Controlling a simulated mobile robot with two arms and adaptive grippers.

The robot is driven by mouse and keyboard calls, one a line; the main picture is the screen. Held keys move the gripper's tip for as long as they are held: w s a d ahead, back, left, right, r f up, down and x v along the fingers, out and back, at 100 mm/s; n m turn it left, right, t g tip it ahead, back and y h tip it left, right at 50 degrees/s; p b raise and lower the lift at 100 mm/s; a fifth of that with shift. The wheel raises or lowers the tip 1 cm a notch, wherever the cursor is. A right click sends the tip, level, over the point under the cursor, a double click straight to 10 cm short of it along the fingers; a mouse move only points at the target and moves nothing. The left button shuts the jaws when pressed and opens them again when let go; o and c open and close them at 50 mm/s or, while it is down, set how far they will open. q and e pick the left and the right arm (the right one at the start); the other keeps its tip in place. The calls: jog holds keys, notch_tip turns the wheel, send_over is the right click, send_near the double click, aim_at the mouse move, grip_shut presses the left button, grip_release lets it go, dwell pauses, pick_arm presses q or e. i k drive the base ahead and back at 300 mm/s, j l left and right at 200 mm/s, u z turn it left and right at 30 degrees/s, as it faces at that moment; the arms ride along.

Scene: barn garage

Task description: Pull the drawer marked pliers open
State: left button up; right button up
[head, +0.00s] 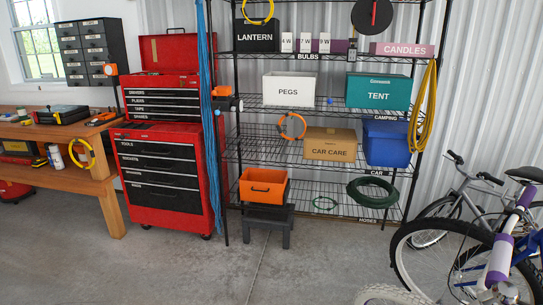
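The drawer marked pliers (162,102) is a black-fronted drawer in the upper red tool chest (123,95), left of centre in the head view. It is second from the top, under the one marked drivers (162,93) and above the one marked tape (162,110). Its front looks flush with its neighbours, so it appears shut. The chest's red lid stands open. The chest sits on a red lower cabinet (122,190) with larger black drawers. Neither of my grippers is in view.
A wooden workbench (75,180) stands left of the chest. Blue strands (209,100) hang by a dark post at the chest's right. A wire shelf rack (270,154) stands right of that, with a black stool (267,217) before it. Bicycles (470,240) stand at right. The concrete floor in front is clear.

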aim_at(141, 100)
jog(key=i+l+z, duration=0.1)
jog(key=i, duration=0.4)
jog(key=i+l+z, duration=0.1)
jog(key=i, duration=0.45)
